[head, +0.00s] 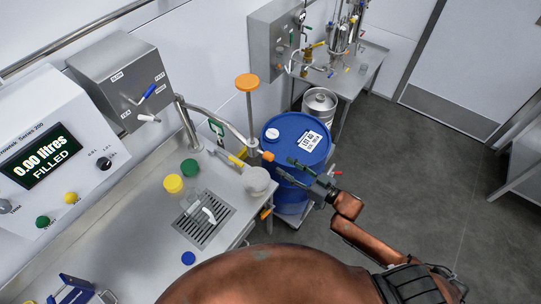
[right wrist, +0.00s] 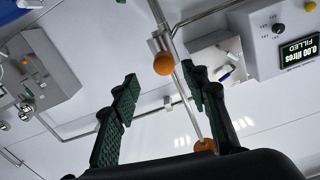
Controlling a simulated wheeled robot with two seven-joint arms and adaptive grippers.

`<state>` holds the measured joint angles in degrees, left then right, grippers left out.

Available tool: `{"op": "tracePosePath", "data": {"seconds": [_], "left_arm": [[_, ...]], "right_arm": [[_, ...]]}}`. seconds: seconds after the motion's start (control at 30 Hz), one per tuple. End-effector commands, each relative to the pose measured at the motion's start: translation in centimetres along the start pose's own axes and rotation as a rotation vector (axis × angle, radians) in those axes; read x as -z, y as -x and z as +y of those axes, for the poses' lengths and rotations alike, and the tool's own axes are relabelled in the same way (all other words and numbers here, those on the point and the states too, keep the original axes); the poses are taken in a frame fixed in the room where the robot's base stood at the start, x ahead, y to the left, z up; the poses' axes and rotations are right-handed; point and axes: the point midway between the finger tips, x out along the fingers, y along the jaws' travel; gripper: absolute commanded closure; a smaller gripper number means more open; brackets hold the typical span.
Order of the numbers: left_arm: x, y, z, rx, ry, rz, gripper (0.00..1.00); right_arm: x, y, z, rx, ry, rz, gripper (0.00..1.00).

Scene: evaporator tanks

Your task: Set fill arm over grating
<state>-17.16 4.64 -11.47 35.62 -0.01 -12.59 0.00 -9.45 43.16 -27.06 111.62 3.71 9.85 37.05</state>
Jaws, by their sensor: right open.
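The fill arm (head: 215,118) is a metal pipe reaching from a post by the grey control box. Its outer end has an orange knob (head: 267,156), over the gap between the bench and the blue drum, to the right of the grating. My left gripper is not in view.
The blue drum (head: 290,135) is behind my right gripper. Yellow (head: 173,183) and green (head: 190,167) lids and a pale tub (head: 257,180) stand near the grating. A display reads 0.00 litres.

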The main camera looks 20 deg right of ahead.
Motion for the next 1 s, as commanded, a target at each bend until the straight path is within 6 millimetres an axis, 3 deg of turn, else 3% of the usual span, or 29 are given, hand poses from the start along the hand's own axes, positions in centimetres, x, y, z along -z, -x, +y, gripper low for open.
{"op": "tracePosePath", "data": {"seconds": [0.1, 0.5, 0.93, 1.0], "left_arm": [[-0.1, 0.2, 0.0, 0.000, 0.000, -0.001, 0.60], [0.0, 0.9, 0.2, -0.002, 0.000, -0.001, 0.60], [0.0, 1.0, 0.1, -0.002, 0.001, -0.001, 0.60], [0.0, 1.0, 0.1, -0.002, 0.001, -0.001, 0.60]], "right_arm": [[0.8, -0.9, -0.6, 0.016, -0.003, 0.011, 0.58], [0.8, -6.7, -0.6, 0.012, -0.003, 0.010, 0.58], [0.7, -7.8, -0.6, 0.012, -0.002, 0.008, 0.58], [0.7, -7.8, -0.6, 0.011, -0.002, 0.008, 0.63]]}}
